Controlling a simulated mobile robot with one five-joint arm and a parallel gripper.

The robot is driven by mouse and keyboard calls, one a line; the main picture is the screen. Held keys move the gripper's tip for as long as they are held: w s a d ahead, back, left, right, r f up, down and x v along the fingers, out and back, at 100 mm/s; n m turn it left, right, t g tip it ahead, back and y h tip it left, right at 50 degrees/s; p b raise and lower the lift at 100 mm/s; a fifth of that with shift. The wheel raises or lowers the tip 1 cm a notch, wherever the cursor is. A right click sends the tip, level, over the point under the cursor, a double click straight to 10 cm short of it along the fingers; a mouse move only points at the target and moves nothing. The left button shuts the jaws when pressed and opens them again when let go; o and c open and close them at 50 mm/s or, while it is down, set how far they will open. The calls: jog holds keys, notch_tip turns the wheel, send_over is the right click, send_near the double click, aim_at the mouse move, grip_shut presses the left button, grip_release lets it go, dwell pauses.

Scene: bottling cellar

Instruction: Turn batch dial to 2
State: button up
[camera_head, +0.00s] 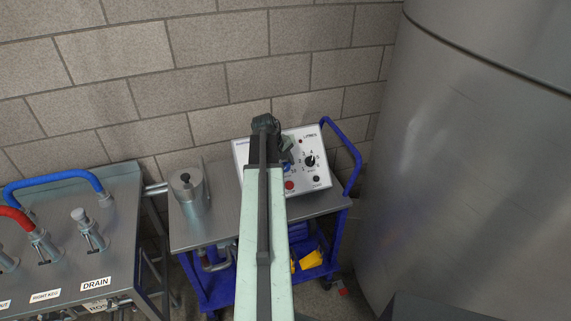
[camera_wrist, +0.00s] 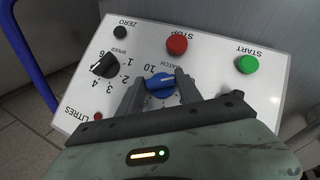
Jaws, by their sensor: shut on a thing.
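The batch dial is a blue knob (camera_wrist: 160,84) on a white control panel (camera_wrist: 90,50), seen upside down in the wrist view. My gripper (camera_wrist: 160,90) has one finger on each side of the knob and is shut on it. A pale line runs across the knob. A "10" shows beside it, but the fingers hide most of its scale, and I cannot tell which number it points at. In the head view my arm covers part of the panel (camera_head: 240,150), and a bit of blue shows beside my gripper (camera_head: 286,158).
Around the dial are a red stop button (camera_wrist: 177,44), a green start button (camera_wrist: 247,64), a black speed knob (camera_wrist: 104,66) and a black zero button (camera_wrist: 120,32). The panel stands on a blue-framed cart (camera_head: 215,229) beside a metal canister (camera_head: 188,190). A large steel tank (camera_head: 470,170) rises at right.

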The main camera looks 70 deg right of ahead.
jog(key=m+y, duration=0.1)
jog(key=m+t+y+p, duration=0.1)
jog(key=shift+s+d+m+t, duration=0.2)
jog(key=shift+m+t, duration=0.1)
jog(key=shift+m, duration=0.1)
jog(key=shift+s+m+t+y, duration=0.15)
jog(key=shift+m+t+y, duration=1.1)
jog(key=shift+m, duration=0.55)
jog(key=o, duration=1.4)
jog(key=r+p, duration=0.2)
jog(key=s+r+p, duration=0.1)
jog(key=r+p, duration=0.4)
jog(key=shift+s+d+r+p, duration=0.1)
jog(key=shift+s+r+p, duration=0.2)
jog(key=shift+r+p, duration=0.1)
